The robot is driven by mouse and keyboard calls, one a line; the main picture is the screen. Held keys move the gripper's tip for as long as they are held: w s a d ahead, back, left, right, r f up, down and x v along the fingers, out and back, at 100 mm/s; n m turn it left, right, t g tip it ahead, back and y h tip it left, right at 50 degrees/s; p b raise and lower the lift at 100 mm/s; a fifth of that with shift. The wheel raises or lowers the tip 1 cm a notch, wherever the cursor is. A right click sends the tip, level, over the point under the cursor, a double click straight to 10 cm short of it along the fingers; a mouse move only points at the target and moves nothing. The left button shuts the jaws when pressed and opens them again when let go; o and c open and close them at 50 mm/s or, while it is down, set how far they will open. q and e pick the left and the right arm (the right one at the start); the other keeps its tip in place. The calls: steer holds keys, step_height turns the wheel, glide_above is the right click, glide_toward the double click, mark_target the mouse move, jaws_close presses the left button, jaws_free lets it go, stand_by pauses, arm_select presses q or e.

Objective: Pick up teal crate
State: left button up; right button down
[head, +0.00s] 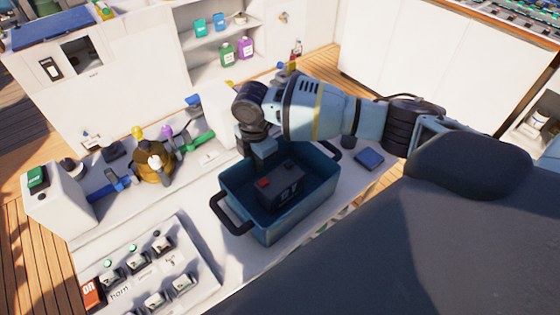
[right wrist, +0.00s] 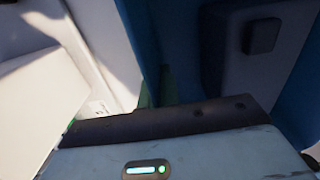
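The teal crate (head: 318,203) stands on the white counter in the head view, with a dark handle at each end. A dark box with a red patch (head: 279,187) sits inside it. My right gripper (head: 263,155) reaches down at the crate's far wall, close to or touching it. Its fingertips are mostly hidden in the head view. The right wrist view shows teal crate walls (right wrist: 297,120) and the dark box (right wrist: 225,65) close in front of the gripper. I cannot tell whether the fingers are closed on the wall. My left gripper is not in view.
A control panel with several switches (head: 145,268) lies at the near left. Yellow, purple and green items (head: 160,150) stand left of the crate. A small blue flat item (head: 369,158) lies to its right. Shelves with bottles (head: 237,50) are behind.

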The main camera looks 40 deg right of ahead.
steer(key=shift+w+r, duration=0.1)
steer(key=shift+r, duration=0.05)
stand_by(0.3)
steer(key=shift+r, duration=1.6)
steer(key=shift+s+a+r, duration=0.2)
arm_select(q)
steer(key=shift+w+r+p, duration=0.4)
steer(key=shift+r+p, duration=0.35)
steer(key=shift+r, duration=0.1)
arm_select(e)
steer(key=s+a+r, duration=0.1)
steer(key=s+a, duration=0.8)
steer(key=s, duration=0.3)
steer(key=shift+s+a+r, duration=0.15)
steer(key=shift+s+a, duration=0.05)
